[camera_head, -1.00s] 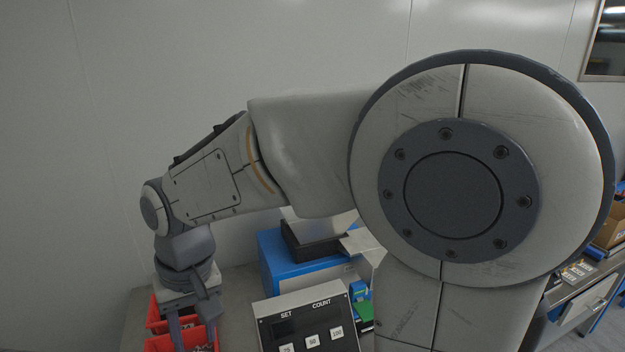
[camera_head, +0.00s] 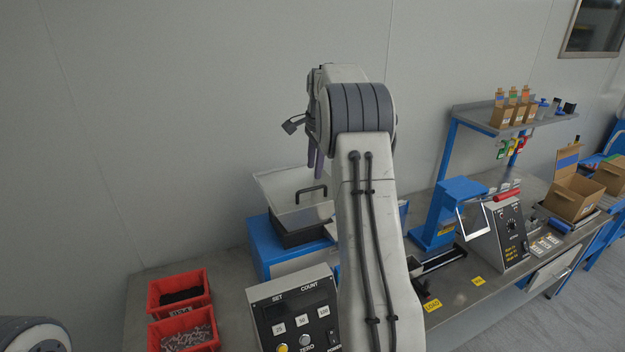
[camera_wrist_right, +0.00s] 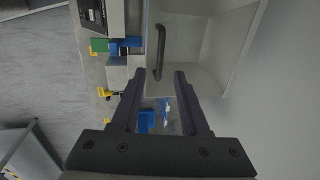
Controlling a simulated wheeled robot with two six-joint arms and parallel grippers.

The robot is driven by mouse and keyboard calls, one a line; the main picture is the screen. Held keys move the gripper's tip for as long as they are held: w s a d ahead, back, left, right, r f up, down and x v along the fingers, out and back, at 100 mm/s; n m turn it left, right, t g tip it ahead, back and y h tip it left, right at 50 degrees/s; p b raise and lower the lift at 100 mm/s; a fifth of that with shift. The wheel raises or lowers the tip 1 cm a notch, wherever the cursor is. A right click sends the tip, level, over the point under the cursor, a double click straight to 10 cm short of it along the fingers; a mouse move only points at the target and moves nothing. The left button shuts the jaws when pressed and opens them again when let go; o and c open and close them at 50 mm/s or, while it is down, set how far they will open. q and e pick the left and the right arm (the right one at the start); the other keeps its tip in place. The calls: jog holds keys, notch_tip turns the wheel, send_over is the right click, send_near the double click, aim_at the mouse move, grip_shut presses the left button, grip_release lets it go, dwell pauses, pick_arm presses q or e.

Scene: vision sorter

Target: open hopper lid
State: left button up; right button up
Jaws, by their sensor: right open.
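The hopper (camera_head: 300,237) is a dark-framed box on a blue machine behind the counter panel. Its pale grey lid panel (camera_head: 275,190) carries a dark bar handle (camera_head: 311,192). I cannot tell how far the lid is raised. My right gripper (camera_head: 315,168) points down just above the handle, apart from it. In the right wrist view the gripper (camera_wrist_right: 158,85) is open and empty, with the handle (camera_wrist_right: 158,52) ahead between its fingertips. My right forearm hides the hopper's right side. My left gripper is out of view.
A counter panel (camera_head: 298,302) with buttons stands in front. Two red bins (camera_head: 183,330) sit at the left, the front one holding small parts. A blue press (camera_head: 436,236), a control box (camera_head: 499,242) and cardboard boxes (camera_head: 575,202) are at the right. The wall is close behind.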

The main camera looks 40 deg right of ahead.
aim_at(313, 189)
jog(key=f+p, duration=0.1)
jog(key=f, duration=0.2)
jog(key=w+f, duration=0.1)
jog(key=f, duration=0.2)
jog(key=shift+w+d+f+p, duration=0.1)
jog(key=shift+f+p, duration=0.1)
jog(key=shift+p, duration=0.2)
jog(key=shift+c, duration=0.3)
grip_shut()
dwell(0.7)
